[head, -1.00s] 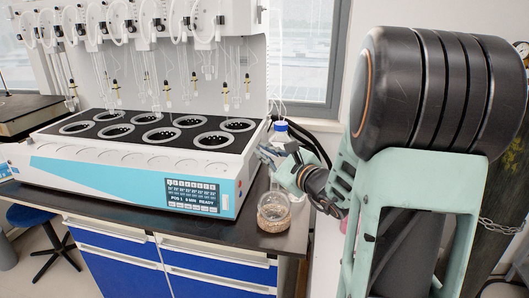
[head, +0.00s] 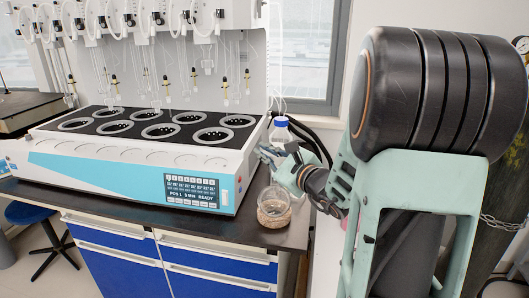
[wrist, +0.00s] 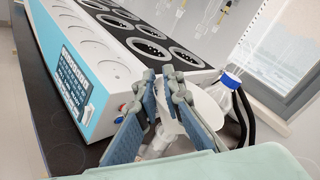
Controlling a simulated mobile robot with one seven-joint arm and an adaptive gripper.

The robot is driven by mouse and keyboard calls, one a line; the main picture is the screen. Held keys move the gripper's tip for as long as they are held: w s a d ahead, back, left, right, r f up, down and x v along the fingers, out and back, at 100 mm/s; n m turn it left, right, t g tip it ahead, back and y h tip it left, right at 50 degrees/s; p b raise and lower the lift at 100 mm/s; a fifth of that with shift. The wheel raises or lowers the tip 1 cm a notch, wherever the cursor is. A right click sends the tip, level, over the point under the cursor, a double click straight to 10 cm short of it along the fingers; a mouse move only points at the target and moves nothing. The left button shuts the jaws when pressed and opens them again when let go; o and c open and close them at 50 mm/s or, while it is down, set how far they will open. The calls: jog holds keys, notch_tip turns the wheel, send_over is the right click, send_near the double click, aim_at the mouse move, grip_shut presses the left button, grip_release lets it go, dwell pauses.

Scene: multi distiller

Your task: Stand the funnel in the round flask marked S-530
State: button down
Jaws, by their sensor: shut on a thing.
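A round glass flask (head: 274,212) with brownish contents stands on the bench near its right end. No marking on it is readable. My gripper (head: 266,156) is above the flask in the head view. In the wrist view my gripper (wrist: 168,88) has its two fingers close to a white, round-mouthed piece that looks like the funnel (wrist: 207,106). The fingers are shut on it, partly covering it. Its stem cannot be made out. Clear glass, probably the flask (wrist: 160,142), shows below and between the fingers. In the head view the funnel cannot be told apart from the gripper.
A large white and blue distiller (head: 130,165) with round heating wells fills the bench to the left. Glass tubes hang above it. A blue-capped bottle (head: 281,122) stands behind my gripper, beside black hoses (head: 318,143). Little bare bench (head: 240,233) shows around the flask.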

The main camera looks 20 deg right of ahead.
jog(key=shift+f+b, duration=0.35)
jog(key=c, duration=2)
grip_release()
jog(key=v, duration=1.2)
